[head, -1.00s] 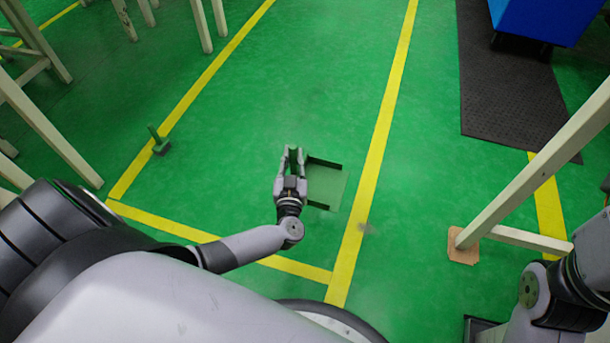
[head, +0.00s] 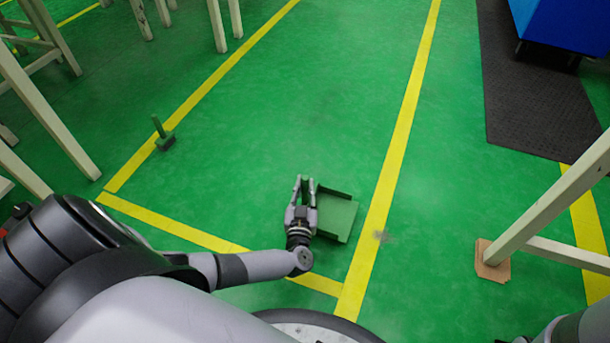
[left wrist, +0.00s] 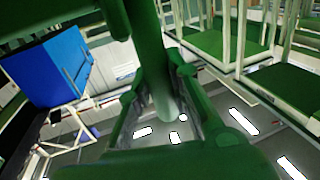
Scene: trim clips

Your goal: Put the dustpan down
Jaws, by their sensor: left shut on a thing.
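The green dustpan (head: 337,217) with dark side walls is in the head view, just right of my left gripper (head: 305,186). My left gripper is shut on the dustpan, with its fingers pointing away from me. In the left wrist view, a green bar (left wrist: 150,65), which looks like the dustpan's handle, runs between the fingers. The pan's green face is turned towards the head camera. I cannot tell whether the pan touches the floor. My right gripper is out of view; only part of my right arm shows at the bottom right.
A small green brush (head: 163,137) stands on the green floor at the left. Yellow lines (head: 400,140) cross the floor. Pale table legs (head: 55,120) stand at the left, and a pale frame (head: 550,205) at the right. A dark mat (head: 530,105) lies before a blue cabinet (head: 565,22). The middle floor is clear.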

